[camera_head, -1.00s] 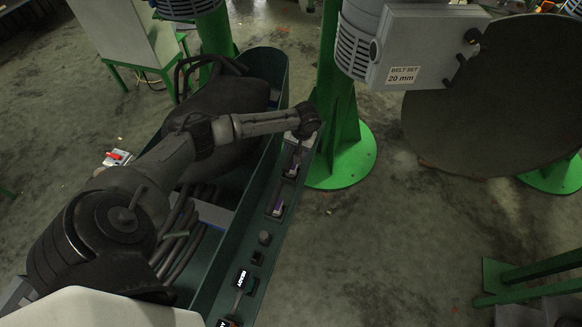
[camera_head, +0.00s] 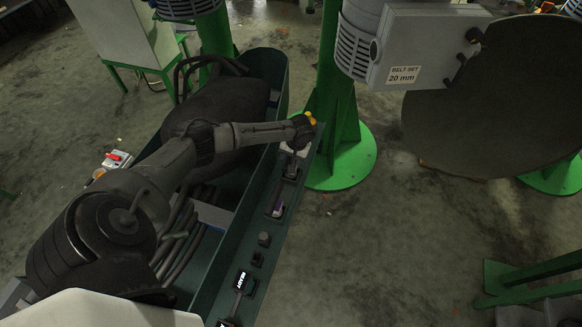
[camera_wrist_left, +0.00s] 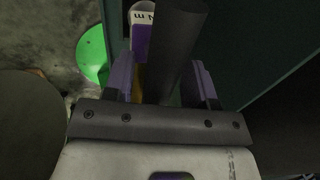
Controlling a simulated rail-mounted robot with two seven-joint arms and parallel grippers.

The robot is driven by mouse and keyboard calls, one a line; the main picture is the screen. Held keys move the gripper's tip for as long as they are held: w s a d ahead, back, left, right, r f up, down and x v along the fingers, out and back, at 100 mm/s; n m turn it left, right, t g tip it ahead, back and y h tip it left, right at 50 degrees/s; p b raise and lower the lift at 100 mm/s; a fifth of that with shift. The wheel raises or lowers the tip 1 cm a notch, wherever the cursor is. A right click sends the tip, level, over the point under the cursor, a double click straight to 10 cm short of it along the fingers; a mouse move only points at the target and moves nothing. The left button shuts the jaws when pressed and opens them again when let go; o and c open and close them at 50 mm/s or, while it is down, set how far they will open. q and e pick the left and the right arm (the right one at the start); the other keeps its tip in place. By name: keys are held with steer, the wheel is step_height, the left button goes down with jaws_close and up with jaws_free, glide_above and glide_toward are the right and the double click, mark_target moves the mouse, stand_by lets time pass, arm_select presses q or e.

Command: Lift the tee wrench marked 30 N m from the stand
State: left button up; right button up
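My left arm reaches in from the left in the head view, and its gripper (camera_head: 303,130) is at the far end of the green housing's right ledge. In the left wrist view the fingers (camera_wrist_left: 163,88) stand apart, with a dark round bar (camera_wrist_left: 178,45) between them. Gaps show beside the bar, so I see no firm grip. A white and purple tag (camera_wrist_left: 141,32) sits beside the bar; a unit is partly legible, but its number is not. A small yellow part (camera_head: 310,117) shows at the gripper in the head view. The wrench's lower part is hidden.
The green housing (camera_head: 205,290) holds dark cables. Its ledge carries small purple-marked items (camera_head: 277,209), a dark block (camera_head: 264,239) and a black display (camera_head: 243,281). A green column (camera_head: 328,80) stands just beyond the gripper, and a box labelled 20 mm (camera_head: 420,45) is at the upper right.

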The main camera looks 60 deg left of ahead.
arm_select(q)
jaws_close()
steer(key=shift+r, duration=0.1)
stand_by(0.4)
